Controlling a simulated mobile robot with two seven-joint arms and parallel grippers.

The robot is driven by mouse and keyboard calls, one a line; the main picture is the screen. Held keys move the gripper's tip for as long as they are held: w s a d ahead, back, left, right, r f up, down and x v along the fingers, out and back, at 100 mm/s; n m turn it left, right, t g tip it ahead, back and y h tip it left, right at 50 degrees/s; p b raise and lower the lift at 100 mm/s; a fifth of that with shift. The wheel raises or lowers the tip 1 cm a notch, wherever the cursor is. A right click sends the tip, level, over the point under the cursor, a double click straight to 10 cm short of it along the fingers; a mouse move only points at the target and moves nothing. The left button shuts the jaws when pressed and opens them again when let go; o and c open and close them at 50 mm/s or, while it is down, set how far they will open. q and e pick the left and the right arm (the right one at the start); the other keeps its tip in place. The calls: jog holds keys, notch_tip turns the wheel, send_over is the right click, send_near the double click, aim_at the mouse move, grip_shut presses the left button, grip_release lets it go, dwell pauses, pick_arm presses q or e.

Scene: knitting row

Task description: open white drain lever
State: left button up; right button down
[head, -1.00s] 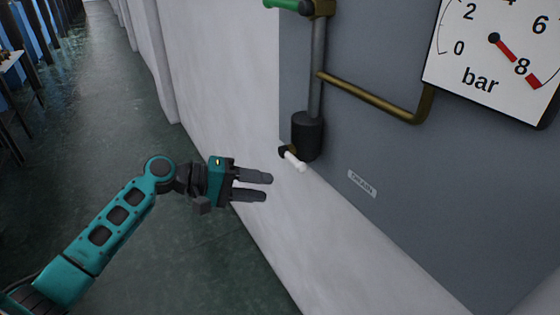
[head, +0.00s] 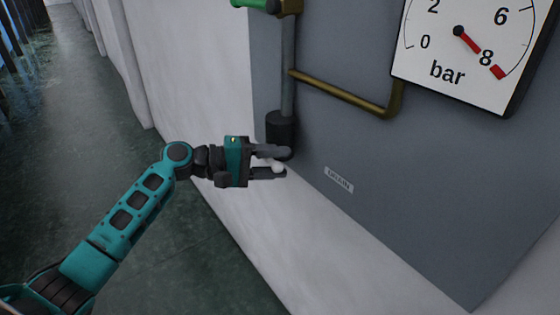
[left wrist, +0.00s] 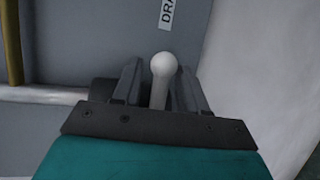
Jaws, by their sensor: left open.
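The white drain lever (head: 278,167) sticks out below the dark cylinder at the foot of the grey pipe. In the head view my left gripper (head: 271,163) is at the lever, its fingers above and below the white tip. The lever's base is hidden behind the gripper. My right gripper is not in view.
The dark cylinder (head: 281,130) and a brass pipe (head: 345,97) are close above the gripper. A DRAIN label (head: 339,180) is on the grey panel (head: 430,200). A pressure gauge (head: 465,50) hangs at upper right, and a green handle (head: 254,4) at the top.

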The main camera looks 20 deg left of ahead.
pick_arm(q)
jog(key=shift+w+d+f, duration=0.1)
jog(key=shift+w+d, duration=0.2)
jog(key=shift+d, duration=0.2)
grip_shut()
jog(key=shift+f, duration=0.1)
